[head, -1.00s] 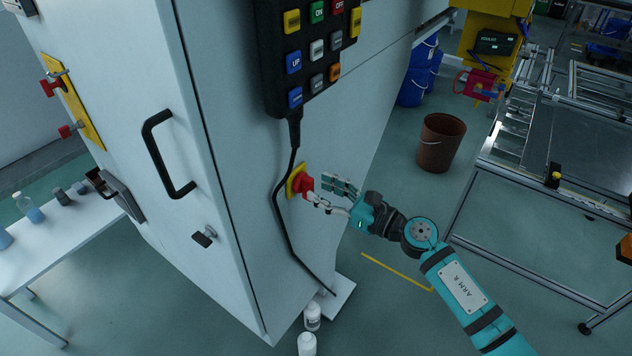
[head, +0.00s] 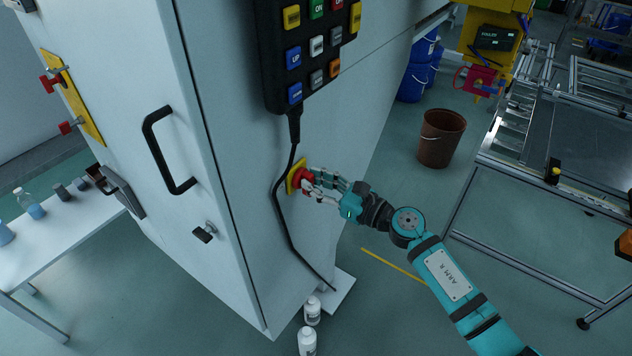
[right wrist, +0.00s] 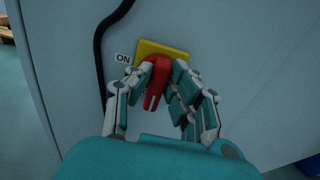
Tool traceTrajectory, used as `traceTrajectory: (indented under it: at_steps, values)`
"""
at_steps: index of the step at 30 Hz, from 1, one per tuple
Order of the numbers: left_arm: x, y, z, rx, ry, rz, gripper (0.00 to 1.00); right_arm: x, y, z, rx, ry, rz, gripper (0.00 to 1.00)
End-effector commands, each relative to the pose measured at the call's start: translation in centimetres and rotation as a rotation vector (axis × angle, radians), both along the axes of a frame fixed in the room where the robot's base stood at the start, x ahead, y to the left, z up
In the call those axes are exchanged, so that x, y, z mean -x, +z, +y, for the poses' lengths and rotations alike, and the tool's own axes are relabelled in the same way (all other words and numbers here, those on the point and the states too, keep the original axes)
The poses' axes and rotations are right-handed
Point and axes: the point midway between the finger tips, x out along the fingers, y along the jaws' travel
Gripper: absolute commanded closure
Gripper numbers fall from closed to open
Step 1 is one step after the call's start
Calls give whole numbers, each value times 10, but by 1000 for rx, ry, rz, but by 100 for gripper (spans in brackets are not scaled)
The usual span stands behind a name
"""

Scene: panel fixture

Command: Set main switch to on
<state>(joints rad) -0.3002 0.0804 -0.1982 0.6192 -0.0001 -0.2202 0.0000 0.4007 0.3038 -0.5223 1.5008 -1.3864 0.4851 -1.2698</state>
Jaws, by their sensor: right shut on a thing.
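The main switch is a red rotary knob (right wrist: 157,78) on a yellow plate (right wrist: 172,48), mounted on the side of the white cabinet. An "ON" label (right wrist: 123,58) sits to the left of the plate in the right wrist view. In the head view the red knob (head: 298,178) is partly covered by my fingers. My right gripper (head: 315,183) is shut on the knob, with fingers on both sides of it; it also shows in the right wrist view (right wrist: 160,90). The knob's handle points down toward my palm in that view. My left gripper is not in view.
A black pendant with coloured buttons (head: 312,50) hangs above the switch, and its cable (head: 280,215) runs down just left of it. A black door handle (head: 160,150) is further left. White bottles (head: 308,340) stand on the floor below.

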Motion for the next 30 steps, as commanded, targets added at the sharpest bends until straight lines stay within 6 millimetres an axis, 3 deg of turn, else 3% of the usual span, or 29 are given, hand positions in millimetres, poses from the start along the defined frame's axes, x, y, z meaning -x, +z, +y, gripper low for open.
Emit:
traceTrajectory:
  at_steps: [14, 30]
  values:
    - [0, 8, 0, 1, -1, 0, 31, -2, 1, -2, -90, -2, 126, 100]
    - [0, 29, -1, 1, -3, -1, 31, -5, 0, -4, -382, -2, 528, 100]
